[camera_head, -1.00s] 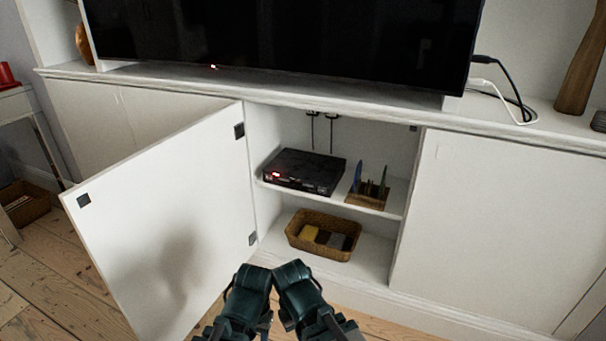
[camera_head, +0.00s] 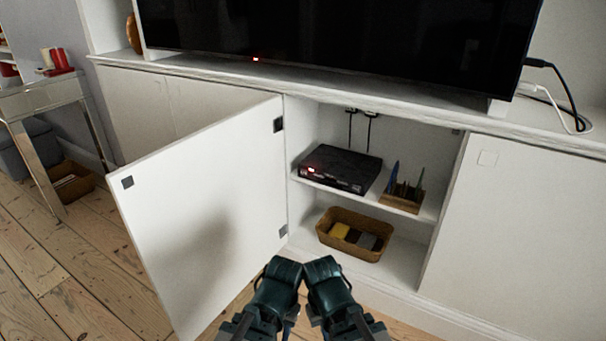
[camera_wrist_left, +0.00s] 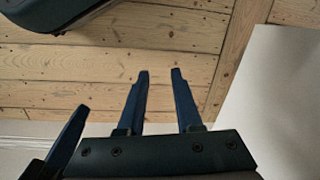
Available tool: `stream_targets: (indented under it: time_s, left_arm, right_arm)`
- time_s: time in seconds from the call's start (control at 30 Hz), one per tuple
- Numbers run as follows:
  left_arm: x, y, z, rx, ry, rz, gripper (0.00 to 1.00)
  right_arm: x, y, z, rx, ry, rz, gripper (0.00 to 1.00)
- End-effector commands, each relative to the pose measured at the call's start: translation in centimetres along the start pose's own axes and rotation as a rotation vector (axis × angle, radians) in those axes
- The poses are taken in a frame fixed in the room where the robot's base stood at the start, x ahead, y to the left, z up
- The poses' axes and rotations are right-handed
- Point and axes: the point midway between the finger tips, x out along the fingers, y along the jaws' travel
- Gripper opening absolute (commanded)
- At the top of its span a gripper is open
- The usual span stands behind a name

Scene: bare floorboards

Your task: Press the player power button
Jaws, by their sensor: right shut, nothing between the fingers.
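The player (camera_head: 346,166), a flat black box, sits on the upper shelf inside the open cabinet. A red light glows at the left of its front (camera_head: 316,171); the power button itself is too small to make out. My two arms reach in from the bottom of the head view, in front of and below the cabinet, apart from the player. My right gripper (camera_head: 314,315) is shut and empty, largely hidden by its arm. My left gripper (camera_wrist_left: 159,75) shows in the left wrist view with a gap between its fingers, empty, pointing toward the floorboards.
The open cabinet door (camera_head: 205,210) stands out to the left. A pen holder (camera_head: 403,200) is right of the player, and a wicker basket (camera_head: 353,238) lies on the lower shelf. A television (camera_head: 330,40) stands on top. A side table (camera_head: 40,105) is far left.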

Motion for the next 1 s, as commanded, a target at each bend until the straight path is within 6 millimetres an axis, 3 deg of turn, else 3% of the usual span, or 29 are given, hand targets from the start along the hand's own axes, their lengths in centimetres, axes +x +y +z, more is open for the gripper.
stream_targets:
  time_s: [0.03,0.17,1.0]
  left_arm:
    - [0.00,0.00,0.00,0.000,0.000,0.000,0.23]
    - [0.00,0.00,0.00,0.000,0.000,0.000,0.00]
    - [0.00,0.00,0.00,0.000,0.000,0.000,0.00]
  right_arm:
    - [0.00,0.00,0.00,0.000,0.000,0.000,0.00]
    - [0.00,0.00,0.00,0.000,0.000,0.000,0.00]
    - [0.00,0.00,0.00,0.000,0.000,0.000,0.00]
